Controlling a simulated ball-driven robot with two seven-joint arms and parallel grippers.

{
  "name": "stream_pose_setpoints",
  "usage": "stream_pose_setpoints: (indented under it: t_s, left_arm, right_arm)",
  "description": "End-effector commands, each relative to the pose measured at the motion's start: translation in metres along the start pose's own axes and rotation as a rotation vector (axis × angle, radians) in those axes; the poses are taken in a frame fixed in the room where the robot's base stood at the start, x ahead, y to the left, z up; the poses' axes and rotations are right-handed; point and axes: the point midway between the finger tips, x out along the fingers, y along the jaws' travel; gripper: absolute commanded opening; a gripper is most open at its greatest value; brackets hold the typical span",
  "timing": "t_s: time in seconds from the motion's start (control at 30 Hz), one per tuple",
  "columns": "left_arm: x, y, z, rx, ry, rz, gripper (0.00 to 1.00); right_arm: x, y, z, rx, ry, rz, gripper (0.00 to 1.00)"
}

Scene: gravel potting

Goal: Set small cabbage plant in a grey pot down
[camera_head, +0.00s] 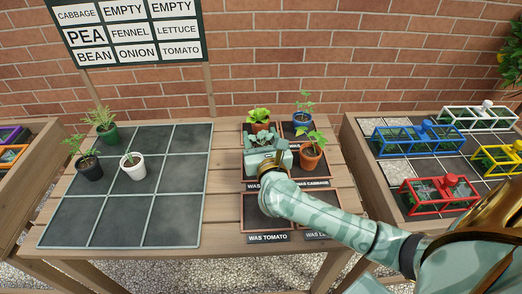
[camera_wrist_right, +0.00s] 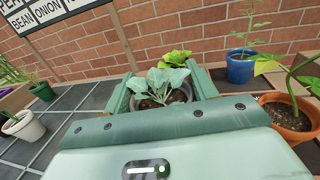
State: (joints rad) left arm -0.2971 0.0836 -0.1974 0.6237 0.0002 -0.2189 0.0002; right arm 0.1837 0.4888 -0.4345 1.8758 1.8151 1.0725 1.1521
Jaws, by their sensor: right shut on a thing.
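My right gripper (camera_head: 266,150) is shut on the small cabbage plant's grey pot. The broad blue-green leaves of the cabbage (camera_head: 262,138) show above the jaws, and the plant looks upright. In the wrist view, the cabbage (camera_wrist_right: 168,82) stands between the two fingers of the gripper (camera_wrist_right: 160,100); the lower pot is hidden. The pot is over the left middle part of the compartment tray (camera_head: 268,228); I cannot tell whether it touches. The gridded dark mat (camera_head: 120,215) lies to the left. The sign (camera_head: 128,30) reads "cabbage" at its top left. My left gripper is not in view.
On the mat stand a green pot (camera_head: 109,136), a black pot (camera_head: 90,170) and a white pot (camera_head: 134,171). The mat's front row is bare. Close around my gripper are a lettuce (camera_head: 258,115), a blue pot (camera_head: 301,119) and a terracotta pot (camera_head: 311,158). Coloured frames (camera_head: 435,195) stand right.

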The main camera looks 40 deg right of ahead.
Motion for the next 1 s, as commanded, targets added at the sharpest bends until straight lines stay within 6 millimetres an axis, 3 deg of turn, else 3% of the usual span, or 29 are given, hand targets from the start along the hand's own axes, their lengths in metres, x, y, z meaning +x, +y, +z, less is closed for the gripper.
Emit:
stream_pose_setpoints:
  t_s: [0.03, 0.27, 0.47, 0.87, 0.9, 0.93, 1.0]
  left_arm:
    - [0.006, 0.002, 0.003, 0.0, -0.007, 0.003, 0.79]
    - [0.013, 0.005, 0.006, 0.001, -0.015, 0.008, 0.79]
    - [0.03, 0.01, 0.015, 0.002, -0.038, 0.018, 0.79]
    - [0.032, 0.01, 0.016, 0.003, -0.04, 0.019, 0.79]
    - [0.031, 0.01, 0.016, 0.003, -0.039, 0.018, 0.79]
    - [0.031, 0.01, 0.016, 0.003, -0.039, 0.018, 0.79]
    - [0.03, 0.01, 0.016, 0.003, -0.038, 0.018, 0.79]
  right_arm:
    - [0.005, -0.002, -0.009, -0.003, 0.0, 0.0, 0.32]
    - [0.017, -0.006, -0.022, -0.002, -0.001, -0.001, 0.32]
    - [0.019, -0.007, -0.056, -0.002, 0.002, 0.0, 0.32]
    - [0.019, -0.007, -0.058, 0.001, -0.001, 0.0, 0.32]
    - [0.019, -0.007, -0.057, 0.001, -0.001, 0.0, 0.68]
    - [0.019, -0.007, -0.057, 0.001, -0.001, 0.0, 0.77]
    - [0.019, -0.007, -0.056, 0.001, -0.002, 0.0, 0.79]
